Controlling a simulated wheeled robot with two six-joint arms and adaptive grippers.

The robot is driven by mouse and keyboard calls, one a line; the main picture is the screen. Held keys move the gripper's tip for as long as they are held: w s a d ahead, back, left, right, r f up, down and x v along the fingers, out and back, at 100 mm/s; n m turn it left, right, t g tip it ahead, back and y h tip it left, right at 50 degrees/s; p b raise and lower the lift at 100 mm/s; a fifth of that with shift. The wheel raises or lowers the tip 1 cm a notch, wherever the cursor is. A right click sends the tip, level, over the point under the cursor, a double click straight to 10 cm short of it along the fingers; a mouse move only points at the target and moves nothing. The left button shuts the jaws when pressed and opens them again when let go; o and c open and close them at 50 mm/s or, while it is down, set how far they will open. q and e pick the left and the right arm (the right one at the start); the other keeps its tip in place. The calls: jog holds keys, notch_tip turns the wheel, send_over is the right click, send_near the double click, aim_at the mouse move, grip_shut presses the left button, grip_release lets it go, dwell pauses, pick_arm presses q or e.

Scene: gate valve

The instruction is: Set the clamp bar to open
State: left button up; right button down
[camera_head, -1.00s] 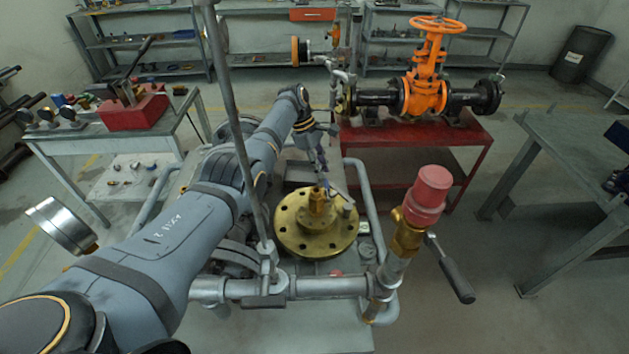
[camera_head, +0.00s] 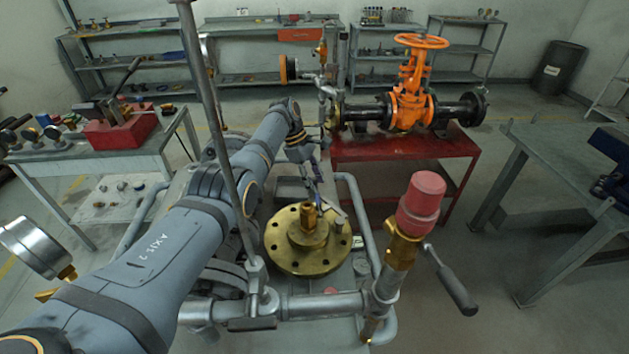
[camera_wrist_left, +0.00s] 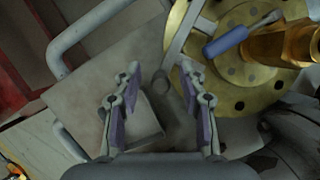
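A brass flange (camera_head: 290,262) with a ring of holes and a brass centre fitting (camera_head: 308,218) lies on the bench. A flat pale grey bar (camera_wrist_left: 184,30), which looks like the clamp bar, lies at the flange's edge in the left wrist view, beside a blue-handled piece (camera_wrist_left: 228,41). My left gripper (camera_head: 314,188) is just behind the flange. In the left wrist view my left gripper (camera_wrist_left: 159,76) has its purple-padded fingers spread with nothing held between them; the bar is beyond the right finger, apparently outside the gap. My right gripper is not in view.
A thin upright pole (camera_head: 228,140) stands beside my left arm. A pipe with a red-capped brass valve (camera_head: 420,203) and black lever (camera_head: 455,285) is at the front right. A bent grey rail (camera_head: 364,220) flanks the flange. An orange gate valve (camera_head: 411,100) stands behind.

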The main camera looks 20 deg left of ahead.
pick_arm(q)
jog(key=v, duration=0.7)
jog(key=shift+r, duration=0.25)
jog(key=shift+a, duration=0.1)
